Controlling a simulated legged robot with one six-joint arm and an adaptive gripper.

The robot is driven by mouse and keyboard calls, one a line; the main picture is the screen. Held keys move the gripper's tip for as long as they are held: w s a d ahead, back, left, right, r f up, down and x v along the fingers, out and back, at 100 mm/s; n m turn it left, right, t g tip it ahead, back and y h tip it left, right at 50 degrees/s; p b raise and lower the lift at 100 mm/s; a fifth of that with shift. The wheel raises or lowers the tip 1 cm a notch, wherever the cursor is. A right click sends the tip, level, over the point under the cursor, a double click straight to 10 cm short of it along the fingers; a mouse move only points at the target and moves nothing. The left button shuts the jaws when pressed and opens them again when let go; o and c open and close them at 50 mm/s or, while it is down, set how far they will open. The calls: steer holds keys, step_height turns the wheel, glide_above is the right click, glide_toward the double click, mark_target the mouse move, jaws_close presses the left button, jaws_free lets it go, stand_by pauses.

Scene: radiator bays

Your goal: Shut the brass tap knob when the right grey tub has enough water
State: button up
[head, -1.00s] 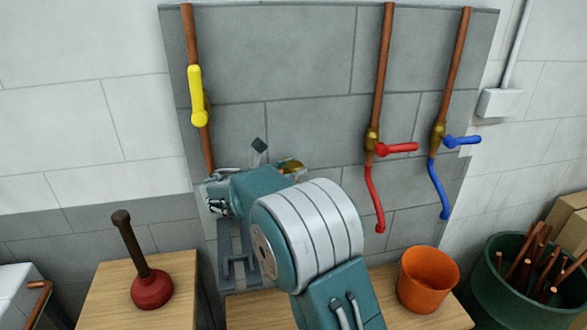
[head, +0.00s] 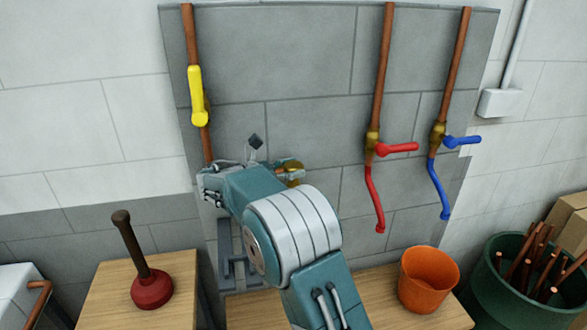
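A brass knob (head: 294,173) shows on the grey wall panel, just past the end of my arm and partly covered by it. My gripper (head: 272,157) is at the wall beside the knob. One dark fingertip shows above it, but the arm hides most of the fingers. I cannot tell whether they touch the knob. No grey tub can be made out, and no water shows. A grey frame-like piece (head: 227,255) stands below the gripper, partly behind my arm. An orange bucket (head: 428,281) stands on the bench at the right.
A yellow-handled valve (head: 197,97) is on the left copper pipe. A red lever (head: 397,148) and a blue lever (head: 461,140) are on the right pipes. A plunger (head: 152,288) stands on a wooden top (head: 110,290). A green bin (head: 490,290) holds pipes.

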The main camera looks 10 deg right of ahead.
steer(key=shift+o, duration=1)
steer(key=shift+w+a, duration=0.1)
steer(key=s+a, duration=0.1)
steer(key=a, duration=1.1)
steer(key=shift+s, duration=0.35)
